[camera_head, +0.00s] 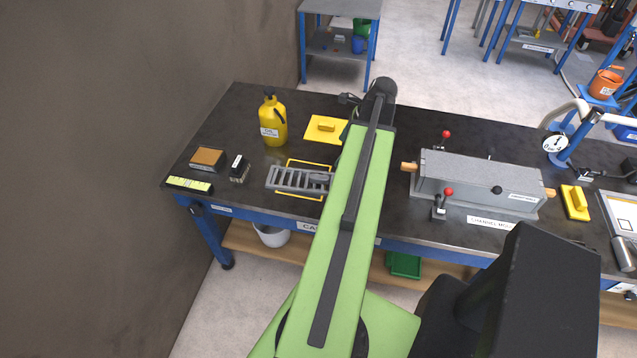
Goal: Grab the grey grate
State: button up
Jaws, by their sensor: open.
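The grey grate (292,179) lies flat on the dark workbench, left of my green arm. It has several parallel bars, and a rounded grey part shows at its right end. A yellow outlined frame (290,161) is marked on the bench around and under it. The right end of the grate is close to the edge of my arm in the picture, and part of it may be hidden there. My arm reaches up across the bench to its far edge. I cannot make out my gripper's fingers; the arm seems to hide them.
On the bench (235,215), a yellow bottle (273,120) stands behind the grate. A brown-topped block (207,158), a small dark block (239,169) and a yellow-green level (190,184) lie left. A yellow handled plate (326,128) lies behind. A grey channel fixture (480,182) stands right.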

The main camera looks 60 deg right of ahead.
jog(key=b, duration=1.1)
send_near(320, 177)
jog(key=x, duration=0.4)
jog(key=shift+s+d+f, duration=0.15)
jog(key=shift+s+f, duration=0.15)
jog(key=shift+f, duration=0.15)
jog(key=shift+w+f+b, duration=0.2)
jog(key=shift+f+b, duration=0.1)
jog(key=shift+r, duration=0.1)
jog(key=b+x, duration=0.4)
jog(key=x, duration=0.1)
jog(key=shift+w+b, duration=0.3)
jog(key=shift+r, duration=0.1)
jog(key=c, duration=1.8)
jog(key=shift+o, duration=0.2)
jog(key=shift+r+p, duration=0.1)
jog(key=shift+p, duration=0.2)
